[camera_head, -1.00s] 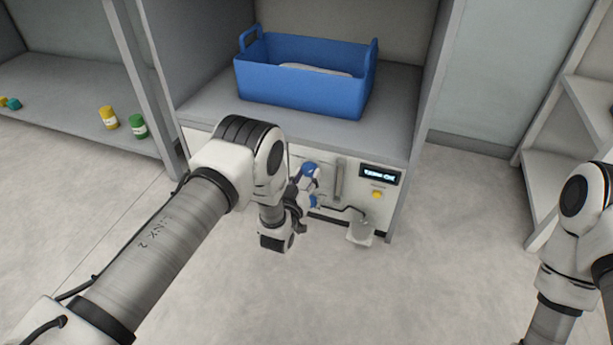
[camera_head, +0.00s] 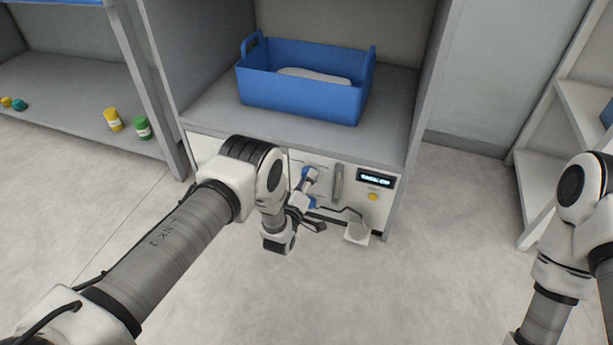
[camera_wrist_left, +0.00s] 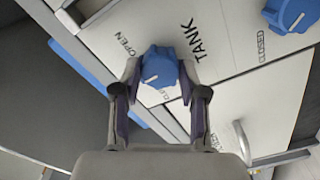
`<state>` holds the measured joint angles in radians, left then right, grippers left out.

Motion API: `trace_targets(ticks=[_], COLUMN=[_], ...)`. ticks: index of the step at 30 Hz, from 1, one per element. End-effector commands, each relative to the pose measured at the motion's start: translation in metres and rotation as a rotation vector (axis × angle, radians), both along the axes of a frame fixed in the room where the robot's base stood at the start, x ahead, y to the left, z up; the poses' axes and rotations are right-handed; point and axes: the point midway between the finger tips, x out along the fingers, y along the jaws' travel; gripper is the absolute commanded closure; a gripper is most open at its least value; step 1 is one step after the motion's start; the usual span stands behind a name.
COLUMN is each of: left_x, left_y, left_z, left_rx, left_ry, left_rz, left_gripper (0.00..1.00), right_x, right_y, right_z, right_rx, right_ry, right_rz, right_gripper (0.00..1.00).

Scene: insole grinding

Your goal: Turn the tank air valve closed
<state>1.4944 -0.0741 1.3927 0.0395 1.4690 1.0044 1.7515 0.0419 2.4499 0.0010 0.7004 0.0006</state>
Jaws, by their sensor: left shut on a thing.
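My left gripper (camera_wrist_left: 158,88) is shut on a blue valve knob (camera_wrist_left: 158,68) on a white panel, with one finger on each side of it. The word TANK is printed beside this knob, with OPEN near it; another label is partly hidden by the fingers. A second blue knob (camera_wrist_left: 290,14) sits apart at the upper right of the wrist view, near the word CLOSED. In the head view my left gripper (camera_head: 306,202) is at the machine's front, hiding part of the knobs. Only my right arm's links show at the right; its gripper is out of view.
A blue bin (camera_head: 300,98) holding a white object stands on the shelf above the panel. The panel also has a lit display (camera_head: 375,180), a yellow button (camera_head: 373,197) and a clear cup (camera_head: 357,233). Yellow (camera_head: 113,120) and green (camera_head: 142,127) containers stand at left. The floor in front is clear.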

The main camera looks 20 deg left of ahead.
Motion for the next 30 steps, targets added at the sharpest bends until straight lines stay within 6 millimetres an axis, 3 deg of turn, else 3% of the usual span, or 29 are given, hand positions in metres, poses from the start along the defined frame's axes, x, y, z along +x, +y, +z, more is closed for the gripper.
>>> trace_targets(ticks=[18, 30], left_x=[0.001, 0.001], left_y=[0.000, 0.001], left_z=[0.003, 0.002], left_rx=[-0.558, -0.746], left_ry=[0.017, 0.024], left_rz=[0.001, 0.001], left_gripper=[0.92, 0.92], right_x=[-0.001, -0.001], right_y=[0.000, 0.000], right_z=[0.028, 0.034], right_rx=[0.000, 0.000], right_ry=[0.002, 0.002], right_rz=[0.003, 0.003], right_gripper=[0.60, 0.60])
